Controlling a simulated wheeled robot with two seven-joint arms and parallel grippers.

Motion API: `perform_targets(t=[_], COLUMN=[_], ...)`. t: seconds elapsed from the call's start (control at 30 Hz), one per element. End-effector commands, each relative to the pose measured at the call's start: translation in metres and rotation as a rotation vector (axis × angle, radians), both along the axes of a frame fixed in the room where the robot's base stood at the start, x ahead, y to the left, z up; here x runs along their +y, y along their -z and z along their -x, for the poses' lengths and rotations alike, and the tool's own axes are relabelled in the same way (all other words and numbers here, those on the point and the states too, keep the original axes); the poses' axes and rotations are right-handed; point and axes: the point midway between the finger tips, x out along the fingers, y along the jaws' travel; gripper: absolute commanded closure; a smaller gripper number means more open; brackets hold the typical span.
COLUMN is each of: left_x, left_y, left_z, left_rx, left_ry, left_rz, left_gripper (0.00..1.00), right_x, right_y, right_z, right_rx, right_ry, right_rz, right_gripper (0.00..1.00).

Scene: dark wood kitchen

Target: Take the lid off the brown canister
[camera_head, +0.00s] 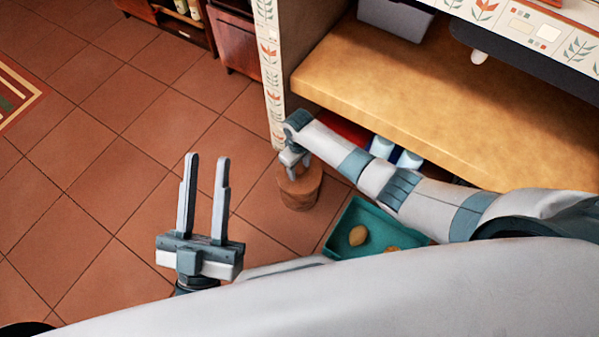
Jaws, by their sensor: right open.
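The brown canister (300,193) stands upright on the tiled floor by the corner of the counter. Its top is partly hidden by my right gripper (292,172), so I cannot clearly make out the lid. My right gripper points down at the canister's top with its fingers open. Whether the fingers touch the lid, I cannot tell. My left gripper (204,165) is to the left of the canister, pointing up in the picture, with its two fingers apart and nothing between them.
A teal tray (347,216) with yellowish round items (357,236) lies right of the canister, partly behind my body. The wooden shelf (420,95) and patterned counter post (271,80) stand close to my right arm. The floor at left is clear.

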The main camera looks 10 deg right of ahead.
Motion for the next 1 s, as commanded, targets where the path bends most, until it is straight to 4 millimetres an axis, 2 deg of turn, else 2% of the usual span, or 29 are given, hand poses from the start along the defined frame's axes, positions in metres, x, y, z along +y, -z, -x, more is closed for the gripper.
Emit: perform_targets(t=[0.17, 0.37, 0.83, 1.0], left_x=[0.0, 0.0, 0.0, -0.001], left_y=[0.0, 0.0, 0.001, 0.011], left_z=[0.0, 0.0, -0.002, -0.01], left_rx=[0.001, 0.001, 0.013, 0.08], left_ry=[0.0, 0.0, 0.002, 0.001], left_rz=[0.0, 0.0, -0.005, -0.03], left_gripper=[0.69, 0.69, 0.69, 0.69], right_x=[0.0, 0.0, 0.0, 0.0], right_y=[0.0, 0.0, -0.003, -0.011], right_z=[0.0, 0.0, 0.0, 0.0], right_rx=[0.0, 0.0, -0.001, 0.0], right_ry=[0.0, 0.0, 0.0, 0.0], right_rz=[0.0, 0.0, -0.001, 0.0], right_gripper=[0.54, 0.98, 0.98, 0.98])
